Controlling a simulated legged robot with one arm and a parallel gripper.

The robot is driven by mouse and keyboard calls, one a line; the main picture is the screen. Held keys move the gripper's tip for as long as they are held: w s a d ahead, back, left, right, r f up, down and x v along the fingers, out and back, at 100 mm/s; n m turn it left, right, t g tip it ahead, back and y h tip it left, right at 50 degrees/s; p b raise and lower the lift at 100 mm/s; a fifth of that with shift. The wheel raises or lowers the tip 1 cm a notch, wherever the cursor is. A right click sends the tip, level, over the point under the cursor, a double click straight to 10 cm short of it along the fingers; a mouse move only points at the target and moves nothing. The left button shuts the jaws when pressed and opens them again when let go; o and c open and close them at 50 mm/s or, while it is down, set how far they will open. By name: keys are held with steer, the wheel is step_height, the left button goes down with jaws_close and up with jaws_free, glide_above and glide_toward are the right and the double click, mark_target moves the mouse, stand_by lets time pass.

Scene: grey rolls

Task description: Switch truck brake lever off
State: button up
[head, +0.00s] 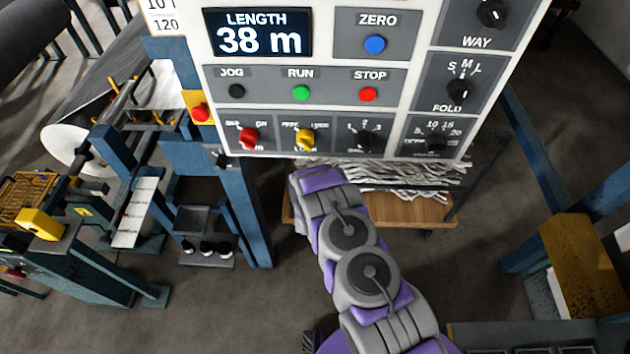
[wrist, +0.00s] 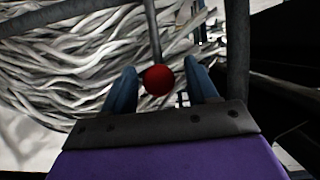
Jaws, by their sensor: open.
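The brake lever shows in the wrist view as a dark rod with a round red knob (wrist: 159,80). My gripper (wrist: 161,67) is open, with one blue finger on each side of the knob. A gap shows on both sides, so the fingers do not appear closed on it. The truck (head: 410,208) is a low cart with a wooden deck below the control panel in the head view. It carries a heap of grey strips (head: 425,178). In the head view my purple and grey arm hides the gripper and the lever.
A control panel (head: 390,52) with knobs and buttons hangs just above my forearm. Blue posts (head: 245,205) stand at left, and a yellow-topped block (head: 585,260) at right. Dark frame bars (wrist: 237,45) flank the lever in the wrist view. Floor right of the truck is clear.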

steer(key=p+v, duration=0.1)
steer(key=v, duration=1.5)
steer(key=shift+s+a+p, duration=0.2)
steer(key=shift+a+p, duration=0.1)
steer(key=shift+p, duration=0.05)
steer(key=shift+f, duration=0.1)
